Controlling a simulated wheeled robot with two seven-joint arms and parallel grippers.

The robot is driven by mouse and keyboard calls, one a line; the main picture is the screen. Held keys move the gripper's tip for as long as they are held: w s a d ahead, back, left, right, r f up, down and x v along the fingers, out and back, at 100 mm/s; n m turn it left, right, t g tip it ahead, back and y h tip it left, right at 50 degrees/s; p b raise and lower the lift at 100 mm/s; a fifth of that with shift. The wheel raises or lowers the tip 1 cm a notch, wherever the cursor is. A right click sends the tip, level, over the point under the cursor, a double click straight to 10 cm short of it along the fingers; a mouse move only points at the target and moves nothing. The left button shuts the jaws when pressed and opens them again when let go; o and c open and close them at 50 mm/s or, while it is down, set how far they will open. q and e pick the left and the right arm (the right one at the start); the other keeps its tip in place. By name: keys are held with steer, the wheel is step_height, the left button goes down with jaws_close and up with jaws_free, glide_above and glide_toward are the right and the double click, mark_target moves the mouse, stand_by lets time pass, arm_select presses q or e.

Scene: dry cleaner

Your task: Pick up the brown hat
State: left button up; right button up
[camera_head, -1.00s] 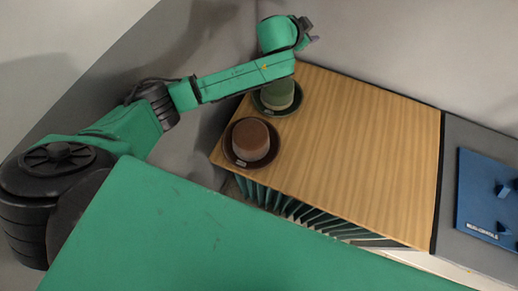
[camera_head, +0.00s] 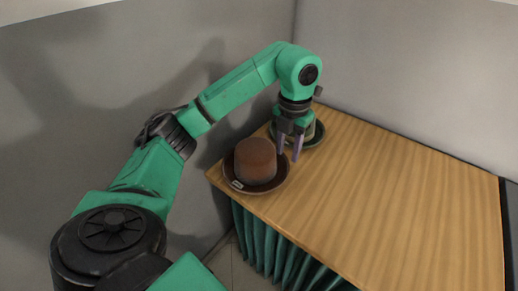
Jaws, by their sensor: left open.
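The brown hat (camera_head: 256,161) rests crown up at the left end of the wooden counter, its round brim flat and a small pale tag on the brim's front. My left gripper (camera_head: 288,154) points down just right of the hat's crown, fingers apart and with nothing seen between them. Whether the fingers touch the brim cannot be told. A green hat (camera_head: 318,135) sits behind the gripper, partly hidden by it. My right gripper is out of view.
The wooden counter (camera_head: 400,190) is clear to the right of the hats. Grey walls stand close behind and left of it. A dark green pleated curtain (camera_head: 268,245) hangs below its front edge.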

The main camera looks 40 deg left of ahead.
mark_target(282, 181)
arm_select(q)
steer(key=f, duration=0.5)
steer(key=f+p, duration=0.1)
steer(key=f, duration=0.5)
steer(key=shift+s+a+f+p, duration=0.15)
steer(key=shift+a+f+p, duration=0.05)
steer(key=shift+f+p, duration=0.1)
jaws_close()
steer(key=shift+r, duration=0.1)
stand_by(0.5)
